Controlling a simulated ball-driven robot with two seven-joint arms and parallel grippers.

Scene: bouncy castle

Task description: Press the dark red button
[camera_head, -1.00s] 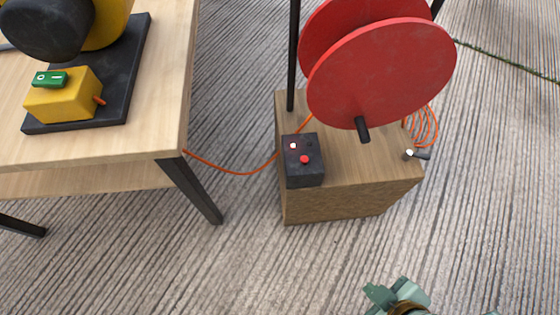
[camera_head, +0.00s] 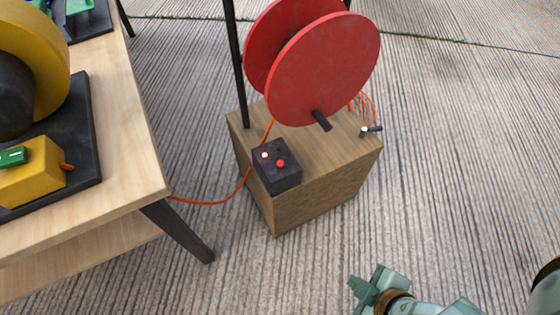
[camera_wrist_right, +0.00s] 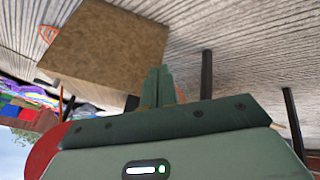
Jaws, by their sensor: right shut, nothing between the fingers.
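A dark control box (camera_head: 275,176) sits on the near left part of a wooden block (camera_head: 325,190). On its top are a bright red button (camera_head: 281,163), a small pale, lit spot (camera_head: 264,155) and a darker spot too small to make out. I cannot tell which is the dark red one. My right gripper (camera_head: 360,288) is at the bottom of the head view, in front of and right of the block, well apart from the box. Its fingers (camera_wrist_right: 158,82) are together and empty. The block (camera_wrist_right: 105,45) also shows in the wrist view; the button does not. My left gripper is out of view.
A red reel (camera_head: 322,72) stands over the block, with a dark post (camera_head: 236,65) beside it. A wooden table (camera_head: 120,140) with yellow machines stands at left. An orange cable (camera_head: 205,202) runs between table and box. Floor in front of the block is clear.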

